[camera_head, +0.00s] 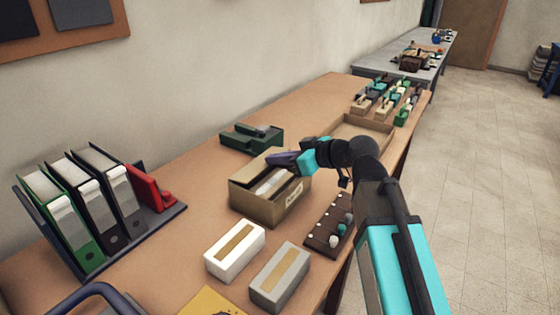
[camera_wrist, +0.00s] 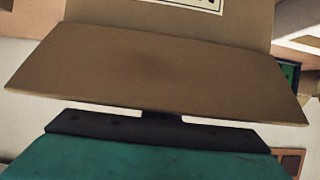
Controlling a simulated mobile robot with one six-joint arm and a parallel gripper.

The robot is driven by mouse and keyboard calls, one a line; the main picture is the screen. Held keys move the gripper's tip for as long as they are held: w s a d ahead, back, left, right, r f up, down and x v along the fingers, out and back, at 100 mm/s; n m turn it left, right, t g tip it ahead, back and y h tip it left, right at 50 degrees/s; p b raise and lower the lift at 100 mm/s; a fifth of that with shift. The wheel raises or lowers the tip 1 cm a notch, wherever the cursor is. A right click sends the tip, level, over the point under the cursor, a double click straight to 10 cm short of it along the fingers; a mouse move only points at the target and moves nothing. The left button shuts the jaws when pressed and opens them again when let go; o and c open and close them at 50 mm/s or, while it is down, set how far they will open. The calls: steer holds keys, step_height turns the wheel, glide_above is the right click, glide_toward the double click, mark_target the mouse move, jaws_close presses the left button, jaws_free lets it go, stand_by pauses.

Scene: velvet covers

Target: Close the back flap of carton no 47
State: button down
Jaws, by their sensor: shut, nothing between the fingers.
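The brown carton (camera_head: 262,207) stands open on the wooden table with a small pale label on its right-hand side; the number is not legible. A pale item (camera_head: 270,182) lies inside it. My gripper (camera_head: 283,159) is shut and empty, above the carton's far edge, coming in from the right. In the wrist view a wide brown carton flap (camera_wrist: 150,75) fills the middle, with a labelled brown panel (camera_wrist: 165,14) behind it. The dark fingers (camera_wrist: 161,117) end at the flap's near edge; I cannot tell whether they touch. The back flap is largely hidden by my gripper in the head view.
A white box (camera_head: 235,262) and a grey box (camera_head: 268,290) lie in front. A dark tray with knobs (camera_head: 329,226) lies close to the right. A green holder (camera_head: 250,140) stands behind, a shallow tray (camera_head: 375,128) beyond my arm, and binders (camera_head: 75,215) at left.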

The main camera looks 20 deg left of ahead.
steer(key=shift+r, duration=0.2)
steer(key=shift+r+p, duration=0.3)
steer(key=shift+r, duration=0.3)
stand_by(0.4)
step_height(320, 180, up, 4)
steer(key=r+p, duration=0.1)
steer(key=p, duration=0.1)
steer(key=d, duration=0.3)
steer(key=s+d+f, duration=0.1)
steer(key=d, duration=0.2)
steer(key=s+d+f+b, duration=0.1)
steer(key=d, duration=0.1)
steer(key=shift+d, duration=0.4)
steer(key=shift+r, duration=0.1)
